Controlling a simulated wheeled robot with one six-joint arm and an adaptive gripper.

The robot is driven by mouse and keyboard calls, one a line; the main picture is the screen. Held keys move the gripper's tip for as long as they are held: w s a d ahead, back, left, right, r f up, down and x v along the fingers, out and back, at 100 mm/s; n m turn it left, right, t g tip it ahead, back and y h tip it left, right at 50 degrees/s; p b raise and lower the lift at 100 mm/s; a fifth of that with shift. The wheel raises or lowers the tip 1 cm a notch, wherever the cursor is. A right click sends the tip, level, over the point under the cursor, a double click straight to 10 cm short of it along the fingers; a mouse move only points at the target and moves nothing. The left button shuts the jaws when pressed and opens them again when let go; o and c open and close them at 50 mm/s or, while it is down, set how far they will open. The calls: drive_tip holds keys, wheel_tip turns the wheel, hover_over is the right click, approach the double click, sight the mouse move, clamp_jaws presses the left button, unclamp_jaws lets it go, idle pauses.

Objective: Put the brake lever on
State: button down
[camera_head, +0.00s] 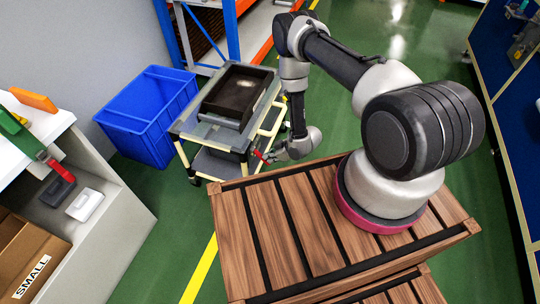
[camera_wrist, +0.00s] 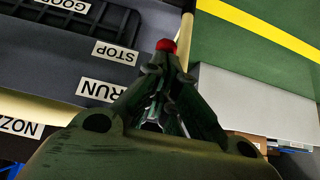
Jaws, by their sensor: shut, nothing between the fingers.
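The brake lever's red knob (camera_wrist: 166,45) shows just beyond my fingertips in the wrist view, roughly level with the STOP label (camera_wrist: 115,52) and past the RUN label (camera_wrist: 100,91). The lever's shaft is mostly hidden behind the fingers. In the head view a small red part (camera_head: 257,154) shows at the near right corner of the cart (camera_head: 190,127). My gripper (camera_wrist: 165,68) is shut and empty, its fingers meeting close to the knob; I cannot tell whether they touch it. In the head view my gripper (camera_head: 270,156) is beside that corner, low over the floor.
A dark open tray (camera_head: 238,92) stands on the cart. A blue bin (camera_head: 135,118) is left of the cart. A white shelf unit (camera_head: 105,235) with parts and a cardboard box (camera_head: 30,255) is at left.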

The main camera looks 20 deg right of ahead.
sight(266, 162)
drive_tip(key=shift+w+a+f, duration=0.1)
drive_tip(key=shift+f, duration=0.6)
drive_tip(key=shift+w+a+f, duration=0.1)
drive_tip(key=shift+f, duration=0.55)
drive_tip(key=shift+x, duration=0.95)
